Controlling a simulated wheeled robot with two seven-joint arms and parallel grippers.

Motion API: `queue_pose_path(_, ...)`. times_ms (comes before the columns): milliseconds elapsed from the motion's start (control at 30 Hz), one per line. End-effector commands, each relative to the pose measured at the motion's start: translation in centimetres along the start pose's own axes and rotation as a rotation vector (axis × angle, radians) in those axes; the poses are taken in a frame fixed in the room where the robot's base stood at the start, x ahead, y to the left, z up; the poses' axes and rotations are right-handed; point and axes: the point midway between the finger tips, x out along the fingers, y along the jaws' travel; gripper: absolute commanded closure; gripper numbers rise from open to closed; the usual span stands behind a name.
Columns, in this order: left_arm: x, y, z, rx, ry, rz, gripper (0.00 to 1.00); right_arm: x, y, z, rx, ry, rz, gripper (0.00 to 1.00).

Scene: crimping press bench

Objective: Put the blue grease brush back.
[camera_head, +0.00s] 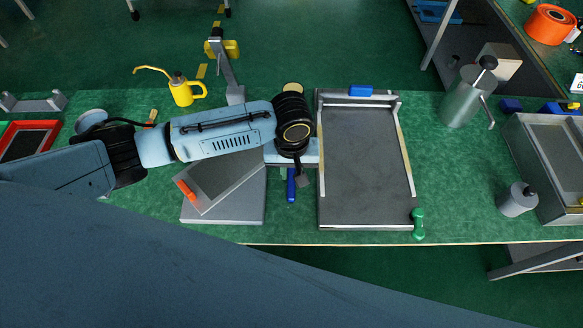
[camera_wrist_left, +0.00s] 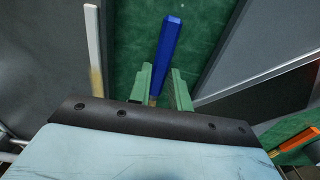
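The blue grease brush (camera_head: 291,185) stands out below my left gripper (camera_head: 300,178) in the head view, in the green gap between the tilted grey plate and the large grey bed. In the left wrist view, the blue handle (camera_wrist_left: 168,45) points away, and its near end runs down between the green fingers of my left gripper (camera_wrist_left: 163,80). The fingers are apart, with a gap beside the brush; the handle is nearer the left finger. The brush's near end is partly hidden by the gripper. My right gripper is in neither view.
The large grey bed (camera_head: 365,165) with raised side rails is right of the brush. A grey plate (camera_head: 225,208) carries a tilted panel on the left. A yellow oil can (camera_head: 183,92) stands behind my arm. A green-handled item (camera_head: 418,222) is at the bed's front right corner.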

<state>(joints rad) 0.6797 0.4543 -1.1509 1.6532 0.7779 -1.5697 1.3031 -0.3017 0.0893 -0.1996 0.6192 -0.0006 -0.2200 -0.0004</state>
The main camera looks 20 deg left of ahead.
Motion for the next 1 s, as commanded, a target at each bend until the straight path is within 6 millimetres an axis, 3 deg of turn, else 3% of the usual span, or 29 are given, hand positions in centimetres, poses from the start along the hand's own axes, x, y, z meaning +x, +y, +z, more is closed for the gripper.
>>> queue_pose_path(133,0.0,0.0,0.0,0.0,0.001,0.0,0.62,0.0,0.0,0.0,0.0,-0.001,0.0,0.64)
queue_pose_path(467,-0.3,0.0,-0.1,0.001,0.003,0.001,0.62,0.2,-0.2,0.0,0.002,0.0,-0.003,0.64)
queue_pose_path(567,-1.6,0.1,-0.1,0.001,0.003,0.002,0.62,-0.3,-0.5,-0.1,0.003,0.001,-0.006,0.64)
queue_pose_path(1000,-10.5,0.1,-0.1,0.001,0.002,0.003,0.62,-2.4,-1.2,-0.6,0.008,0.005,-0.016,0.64)
